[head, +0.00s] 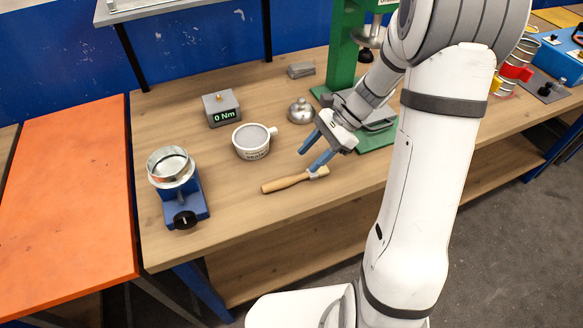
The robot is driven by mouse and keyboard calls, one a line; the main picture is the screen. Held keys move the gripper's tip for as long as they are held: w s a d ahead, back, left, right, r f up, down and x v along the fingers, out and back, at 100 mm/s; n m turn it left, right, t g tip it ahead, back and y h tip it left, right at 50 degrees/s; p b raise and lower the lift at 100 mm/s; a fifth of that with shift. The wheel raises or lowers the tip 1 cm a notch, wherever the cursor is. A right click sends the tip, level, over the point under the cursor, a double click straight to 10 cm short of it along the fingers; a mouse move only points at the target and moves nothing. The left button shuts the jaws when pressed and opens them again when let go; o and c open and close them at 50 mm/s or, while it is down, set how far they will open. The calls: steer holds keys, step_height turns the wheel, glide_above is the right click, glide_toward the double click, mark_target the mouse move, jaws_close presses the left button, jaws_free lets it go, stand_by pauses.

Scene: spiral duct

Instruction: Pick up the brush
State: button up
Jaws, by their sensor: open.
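The brush (288,182) lies on the wooden workbench near its front edge, its tan handle pointing left and its pale head to the right. My gripper (314,157) is open, with two blue fingers. The lower finger's tip is at the brush's head end and partly overlaps it in the picture. The other finger is above and to the left, over the bench. Nothing shows between the fingers. I cannot tell whether the finger touches the brush.
A white tub (252,153) stands behind the brush. A grey box reading 0 Nm (221,109), a metal domed piece (300,112) and a green press (343,50) are further back. A blue stand with a metal ring (184,203) is at left. An orange table (65,190) adjoins.

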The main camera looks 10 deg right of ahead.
mark_target(288, 179)
steer(key=shift+w+a+f, duration=0.1)
steer(key=shift+w+f, duration=0.1)
steer(key=shift+f, duration=0.05)
steer(key=shift+a+f, duration=0.2)
steer(key=shift+f, duration=0.05)
steer(key=x, duration=0.4)
steer(key=p+x, duration=0.1)
steer(key=x, duration=0.2)
steer(key=shift+s+a+r, duration=0.15)
steer(key=shift+s+r, duration=0.1)
steer(key=shift+s, duration=0.15)
steer(key=shift+c, duration=0.3)
jaws_close()
step_height(288, 179, up, 10)
